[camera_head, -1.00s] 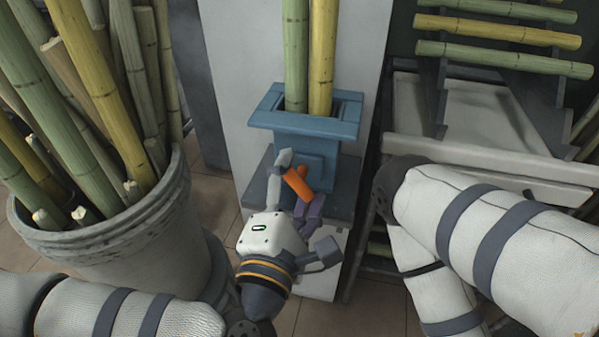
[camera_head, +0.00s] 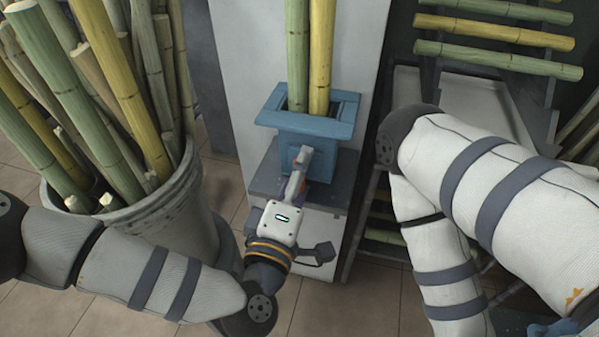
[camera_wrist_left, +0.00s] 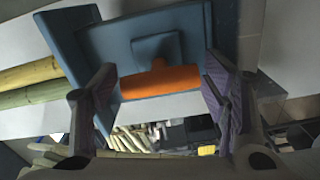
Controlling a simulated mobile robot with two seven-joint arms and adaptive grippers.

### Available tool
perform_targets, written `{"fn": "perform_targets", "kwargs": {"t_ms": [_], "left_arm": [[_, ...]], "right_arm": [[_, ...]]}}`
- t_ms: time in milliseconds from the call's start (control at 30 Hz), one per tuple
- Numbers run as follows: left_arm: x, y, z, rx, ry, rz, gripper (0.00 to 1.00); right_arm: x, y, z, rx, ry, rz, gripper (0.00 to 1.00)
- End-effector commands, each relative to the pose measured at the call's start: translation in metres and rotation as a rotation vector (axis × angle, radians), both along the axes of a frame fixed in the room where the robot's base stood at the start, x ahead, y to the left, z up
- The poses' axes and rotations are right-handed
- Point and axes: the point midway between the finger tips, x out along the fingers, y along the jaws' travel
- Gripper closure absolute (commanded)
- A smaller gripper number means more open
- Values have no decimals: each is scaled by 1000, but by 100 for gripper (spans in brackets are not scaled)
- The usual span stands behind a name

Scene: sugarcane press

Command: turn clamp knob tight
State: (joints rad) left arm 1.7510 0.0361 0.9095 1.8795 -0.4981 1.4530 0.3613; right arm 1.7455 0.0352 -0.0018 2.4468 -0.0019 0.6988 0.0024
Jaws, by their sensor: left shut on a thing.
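The clamp knob is an orange bar (camera_wrist_left: 160,82) on a short stem at the front of the blue clamp housing (camera_head: 306,122). In the left wrist view it lies nearly level across the space between my fingers. My left gripper (camera_head: 300,172) is in front of the housing, its fingers (camera_wrist_left: 158,92) shut on the two ends of the knob. In the head view the gripper hides nearly all of the knob. My right arm shows at the right, but its gripper is out of view.
Two cane stalks (camera_head: 320,60) stand upright in the top of the housing. A grey bin (camera_head: 165,225) full of canes stands to the left, near my left arm. A rack with canes (camera_head: 495,35) is at the right. The grey ledge (camera_head: 325,192) is below the housing.

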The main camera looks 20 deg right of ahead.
Motion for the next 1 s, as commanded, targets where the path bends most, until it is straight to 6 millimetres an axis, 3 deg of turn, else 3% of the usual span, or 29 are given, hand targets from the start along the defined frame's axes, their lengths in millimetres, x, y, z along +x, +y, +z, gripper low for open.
{"fn": "perform_targets", "kwargs": {"t_ms": [467,500,567,1000], "left_arm": [[0,0,0,11,-7,1,60],[0,0,0,11,-7,1,27],[0,0,0,11,-7,1,15],[0,0,-2,12,-3,0,15]], "right_arm": [[1,0,1,0,-2,0,26],[1,0,1,0,-2,0,26],[1,0,1,0,-2,0,26],[1,0,1,0,-2,0,26]]}}
